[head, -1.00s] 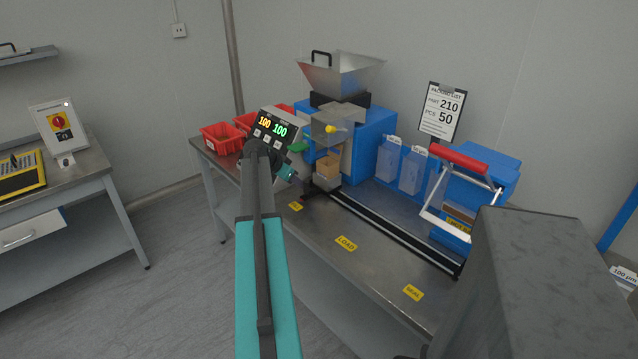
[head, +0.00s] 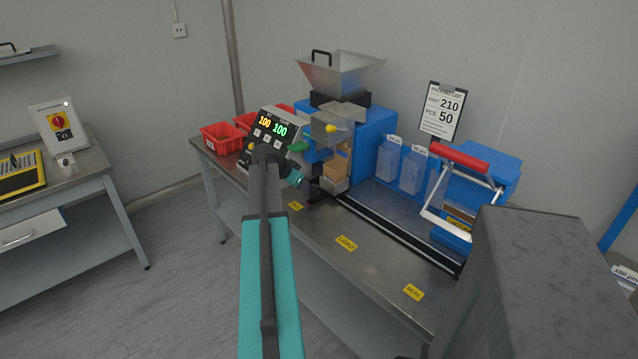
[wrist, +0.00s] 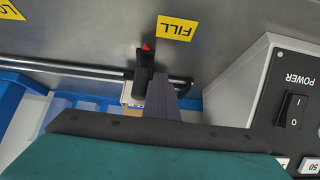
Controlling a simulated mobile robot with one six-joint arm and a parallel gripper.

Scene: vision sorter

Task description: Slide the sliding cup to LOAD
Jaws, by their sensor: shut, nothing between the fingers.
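The sliding cup (head: 335,184) is a small grey cup at the left end of the black rail, below the sorter's clear outlet. Tan material shows above it. The LOAD label (head: 346,243) is yellow, on the bench front, to the right of the FILL label (head: 296,206), which also shows in the wrist view (wrist: 177,28). My gripper (head: 308,187) is shut and empty, at the left side of the cup. In the wrist view my gripper (wrist: 161,88) is beside a black red-tipped piece (wrist: 143,72); I cannot tell whether they touch.
The rail (head: 400,232) runs right towards the blue sealer (head: 480,190) with its red handle. A SEAL label (head: 413,291) lies farther right. The counter display box (head: 277,130) stands close on the left. The bench front along the labels is clear.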

